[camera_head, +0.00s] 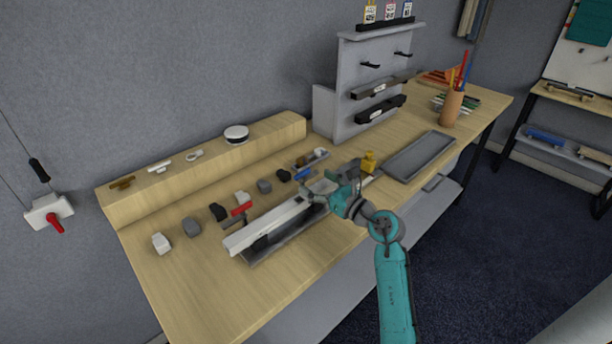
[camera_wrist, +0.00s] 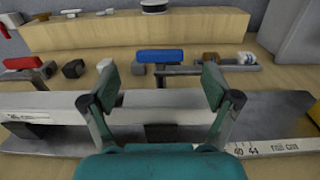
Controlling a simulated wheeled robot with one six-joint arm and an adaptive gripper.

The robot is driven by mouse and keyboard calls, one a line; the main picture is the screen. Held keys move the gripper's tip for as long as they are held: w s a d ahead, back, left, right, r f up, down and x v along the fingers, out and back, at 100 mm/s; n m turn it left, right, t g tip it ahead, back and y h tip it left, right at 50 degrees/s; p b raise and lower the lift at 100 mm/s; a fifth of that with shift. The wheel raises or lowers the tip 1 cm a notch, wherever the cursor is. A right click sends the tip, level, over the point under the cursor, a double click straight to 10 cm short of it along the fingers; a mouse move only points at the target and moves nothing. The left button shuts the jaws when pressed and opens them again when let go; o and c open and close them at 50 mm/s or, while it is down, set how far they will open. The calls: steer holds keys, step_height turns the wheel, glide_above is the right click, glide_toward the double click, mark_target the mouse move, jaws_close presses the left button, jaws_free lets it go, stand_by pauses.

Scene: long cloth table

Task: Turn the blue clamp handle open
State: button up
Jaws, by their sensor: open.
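The blue clamp handle (camera_wrist: 160,56) shows in the wrist view as a short blue bar lying crosswise, just beyond the long rail. It sits above a dark metal clamp bar (camera_wrist: 175,70). In the head view the blue handle (camera_head: 303,174) is small and beside my gripper. My gripper (camera_wrist: 158,82) is open, with one teal finger on either side of the handle in the wrist picture. The handle appears beyond the fingertips and apart from them; nothing is between the fingers. In the head view my gripper (camera_head: 328,181) is over the rail.
A red clamp handle (camera_head: 242,209) is farther left along the white rail (camera_head: 270,228). Several grey and black blocks (camera_head: 191,227) stand behind the rail. A wooden ledge (camera_head: 210,160) runs along the wall. A yellow object (camera_head: 369,162) and a grey tray (camera_head: 420,156) are to the right.

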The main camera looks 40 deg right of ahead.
steer(key=s, duration=0.6)
steer(key=shift+s+d, duration=0.15)
stand_by(0.3)
steer(key=s+a+m+y, duration=0.1)
steer(key=a, duration=0.3)
steer(key=s+a+f+m+t+y, duration=0.1)
steer(key=a, duration=0.3)
steer(key=s+a+f+m, duration=0.1)
steer(key=s+a+m, duration=0.1)
steer(key=a, duration=0.3)
steer(key=shift+s+f+t+y, duration=0.1)
steer(key=shift+f+t+y, duration=0.05)
steer(key=shift+t+y, duration=0.25)
steer(key=s+a+f+m+t, duration=0.1)
steer(key=s+a+m+t, duration=0.1)
steer(key=s+a+m, duration=0.65)
steer(key=s+a+f+m+g+h, duration=0.1)
steer(key=s+a+f+m+g, duration=0.1)
steer(key=s+m, duration=0.6)
steer(key=s+a+f+m+g+h, duration=0.1)
steer(key=s+a+f+m+g, duration=0.1)
steer(key=s+m, duration=0.6)
steer(key=s+a+f+m+g+h, duration=0.1)
steer(key=s+a+f+m+g, duration=0.1)
steer(key=s+m, duration=0.6)
steer(key=shift+s+f+g+h, duration=0.4)
steer(key=shift+s+f+g, duration=0.1)
steer(key=shift+s, duration=0.35)
